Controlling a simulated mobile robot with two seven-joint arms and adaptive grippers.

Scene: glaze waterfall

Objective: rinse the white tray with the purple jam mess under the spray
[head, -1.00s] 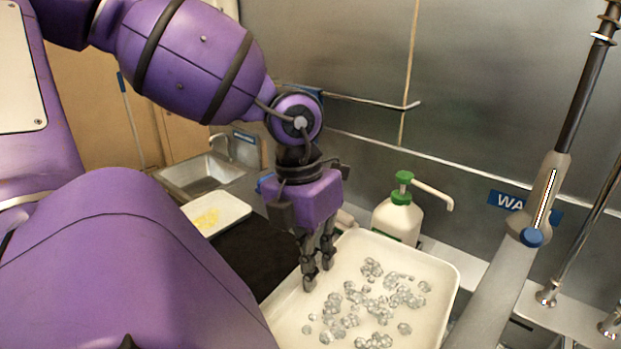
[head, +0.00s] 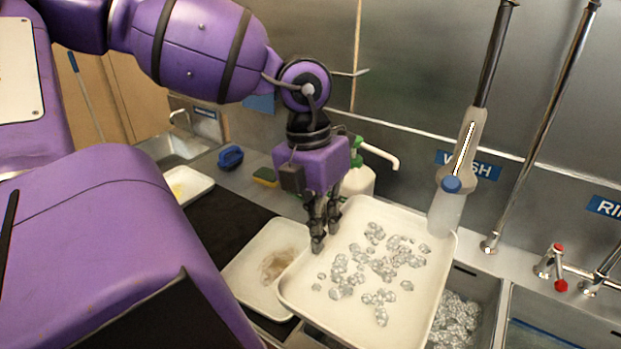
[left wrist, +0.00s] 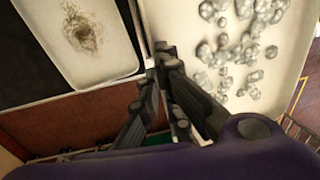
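A white tray (head: 358,318) strewn with grey, bubble-like clumps is held tilted, its right side over the wash sink. My left gripper (head: 318,245) is shut on its left rim; the rim and fingers also show in the left wrist view (left wrist: 163,62). No purple jam shows on the tray; the clumps cover part of it. The grey spray head (head: 452,165) with a blue knob hangs above the tray's right edge, near the WASH sign (head: 483,166). My right gripper is out of view.
A second white tray (head: 240,272) with a brown smear lies beneath to the left, and a third tray (head: 195,185) with yellow mess lies farther back. The wash sink (head: 462,312) holds grey bubbles. A soap bottle (head: 358,180) stands behind my gripper. A red-handled tap (head: 560,270) is at right.

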